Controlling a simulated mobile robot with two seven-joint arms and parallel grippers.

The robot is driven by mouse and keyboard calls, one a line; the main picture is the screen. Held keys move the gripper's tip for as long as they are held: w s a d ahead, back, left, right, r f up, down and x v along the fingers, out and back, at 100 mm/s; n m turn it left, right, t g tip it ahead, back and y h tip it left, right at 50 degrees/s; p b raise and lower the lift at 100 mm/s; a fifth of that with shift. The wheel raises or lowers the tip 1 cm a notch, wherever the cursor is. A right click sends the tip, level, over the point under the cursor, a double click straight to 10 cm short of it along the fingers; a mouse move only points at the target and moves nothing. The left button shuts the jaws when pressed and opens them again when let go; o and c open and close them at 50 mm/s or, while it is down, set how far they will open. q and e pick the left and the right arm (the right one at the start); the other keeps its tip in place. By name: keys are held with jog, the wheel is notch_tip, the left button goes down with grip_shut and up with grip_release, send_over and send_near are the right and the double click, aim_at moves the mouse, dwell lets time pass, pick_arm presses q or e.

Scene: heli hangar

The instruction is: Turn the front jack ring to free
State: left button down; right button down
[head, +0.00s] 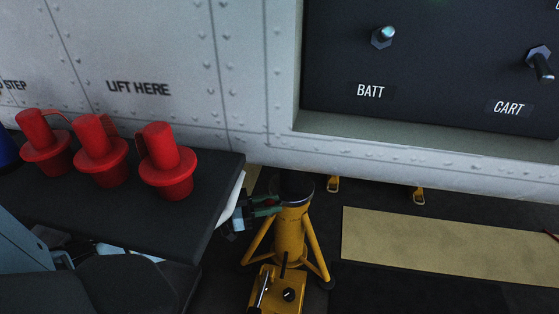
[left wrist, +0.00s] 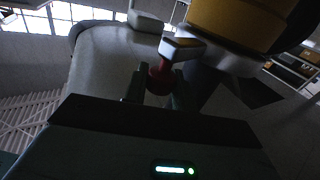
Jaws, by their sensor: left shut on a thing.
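The front jack is a yellow tripod stand (head: 291,232) on the floor beside the aircraft's side. Its top is dark and round (head: 293,188). My left gripper (head: 264,206) reaches in from the left at the jack's upper part. In the left wrist view, the left gripper (left wrist: 152,88) is shut on a red knob (left wrist: 160,75). The knob hangs below a tab (left wrist: 182,48) that sticks out from a pale ring (left wrist: 225,62) around the yellow jack body (left wrist: 232,18). No ring marking is readable. The right gripper is not in view.
A dark table (head: 205,222) with several red plugs (head: 168,165) stands left of the jack. A panel with BATT (head: 383,37) and CART (head: 541,64) switches is above right. A tan board (head: 450,245) lies right. A yellow pump unit with levers (head: 272,291) sits in front.

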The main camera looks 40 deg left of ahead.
pick_arm(q)
jog(key=shift+a+f+m+g+h+b, duration=0.2)
jog(key=shift+a+m+g+h+b, duration=0.55)
jog(key=shift+b, duration=0.2)
jog(key=shift+s+a+r+h+b, duration=0.1)
jog(key=shift+a+h+b, duration=0.15)
jog(key=shift+h+b, duration=0.1)
jog(key=shift+m, duration=0.25)
jog(key=c, duration=1.2)
grip_release()
jog(key=shift+a, duration=0.1)
jog(key=shift+o, duration=0.2)
jog(key=shift+g, duration=0.25)
